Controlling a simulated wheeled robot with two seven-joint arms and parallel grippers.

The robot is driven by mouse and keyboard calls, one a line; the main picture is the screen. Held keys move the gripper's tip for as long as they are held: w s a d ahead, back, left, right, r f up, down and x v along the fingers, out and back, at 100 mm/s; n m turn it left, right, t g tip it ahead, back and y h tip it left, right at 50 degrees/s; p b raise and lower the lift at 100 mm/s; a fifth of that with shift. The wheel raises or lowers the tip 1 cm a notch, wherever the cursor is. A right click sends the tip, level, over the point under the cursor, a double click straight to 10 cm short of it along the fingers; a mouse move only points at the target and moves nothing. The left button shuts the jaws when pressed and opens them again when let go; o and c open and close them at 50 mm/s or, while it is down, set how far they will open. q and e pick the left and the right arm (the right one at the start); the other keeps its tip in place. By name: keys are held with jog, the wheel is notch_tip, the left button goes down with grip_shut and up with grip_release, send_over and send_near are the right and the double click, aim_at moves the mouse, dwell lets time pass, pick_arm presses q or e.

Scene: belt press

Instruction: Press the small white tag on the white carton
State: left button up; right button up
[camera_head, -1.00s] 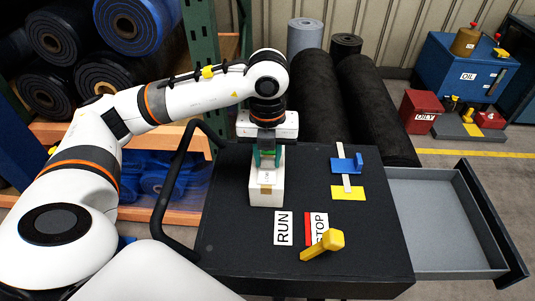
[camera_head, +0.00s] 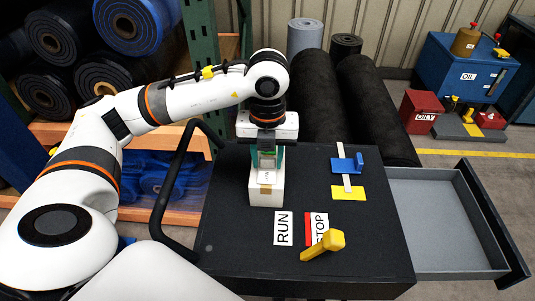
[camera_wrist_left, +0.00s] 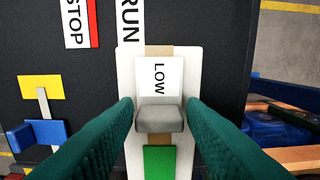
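The white carton (camera_head: 266,197) stands on the black table top, with a brown strip and a green patch (camera_wrist_left: 159,163) on its top. The small white tag (camera_wrist_left: 159,77), marked LOW, lies on the carton's top, and a grey block-like part (camera_wrist_left: 160,118) adjoins it. My left gripper (camera_head: 267,165) points down over the carton. Its green fingers (camera_wrist_left: 160,108) stand apart on either side of the grey part, very close to it; whether they touch it is hard to tell. My right gripper is not in view.
RUN (camera_head: 283,228) and STOP (camera_head: 318,225) labels lie in front of the carton, with a yellow lever (camera_head: 323,245) by STOP. A blue bracket (camera_head: 347,166) and yellow plate (camera_head: 348,193) are to the right. An open grey drawer (camera_head: 440,220) juts out right.

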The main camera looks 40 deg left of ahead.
pick_arm(q)
jog(key=o, duration=0.3)
jog(key=shift+r, duration=0.1)
jog(key=shift+r, duration=0.1)
jog(key=shift+w+r, duration=0.1)
jog(key=shift+r, duration=0.3)
notch_tip(320, 180, up, 11)
jog(key=shift+r, duration=0.1)
notch_tip(320, 180, up, 7)
jog(key=p, duration=0.7)
dwell(0.6)
